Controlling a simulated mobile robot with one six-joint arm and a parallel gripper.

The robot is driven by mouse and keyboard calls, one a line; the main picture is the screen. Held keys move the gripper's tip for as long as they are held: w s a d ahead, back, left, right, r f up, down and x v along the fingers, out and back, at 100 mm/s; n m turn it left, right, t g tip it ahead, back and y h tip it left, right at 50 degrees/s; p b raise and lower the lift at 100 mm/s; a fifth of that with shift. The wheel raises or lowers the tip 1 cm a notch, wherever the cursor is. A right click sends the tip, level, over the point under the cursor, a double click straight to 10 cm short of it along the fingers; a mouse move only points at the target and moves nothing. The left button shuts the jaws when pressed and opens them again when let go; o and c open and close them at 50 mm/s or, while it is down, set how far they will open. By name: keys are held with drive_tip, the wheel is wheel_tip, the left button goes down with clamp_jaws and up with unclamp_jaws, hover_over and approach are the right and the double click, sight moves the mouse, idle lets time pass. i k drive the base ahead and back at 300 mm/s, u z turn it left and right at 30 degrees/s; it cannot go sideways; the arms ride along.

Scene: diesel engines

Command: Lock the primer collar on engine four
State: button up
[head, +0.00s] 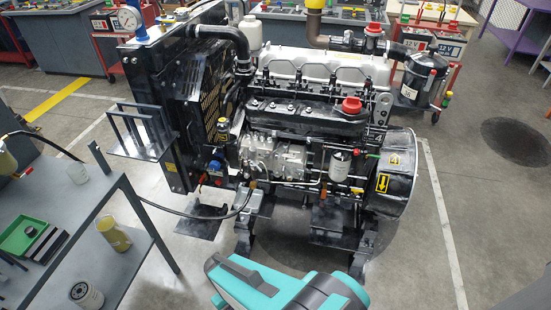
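The engine (305,128) stands on a dark stand in the middle of the head view, with a "4" marked near its right end. Silver fuel-system parts (278,158) and a white filter (339,165) sit on its near side. The primer collar is too small to pick out surely among these parts, and whether it is locked cannot be told. My teal and dark arm parts show at the bottom centre, in front of the engine and apart from it. My gripper's fingers are not in view.
A grey bench (85,232) at the left holds a green tray (30,232) and filters. A black hose runs from that side to the engine's lower left. Workbenches stand behind. The floor (470,200) to the right is clear, with a dark round patch.

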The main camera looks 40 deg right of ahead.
sight(256, 165)
drive_tip(key=z, duration=0.95)
drive_tip(key=k, duration=1)
drive_tip(key=i, duration=0.9)
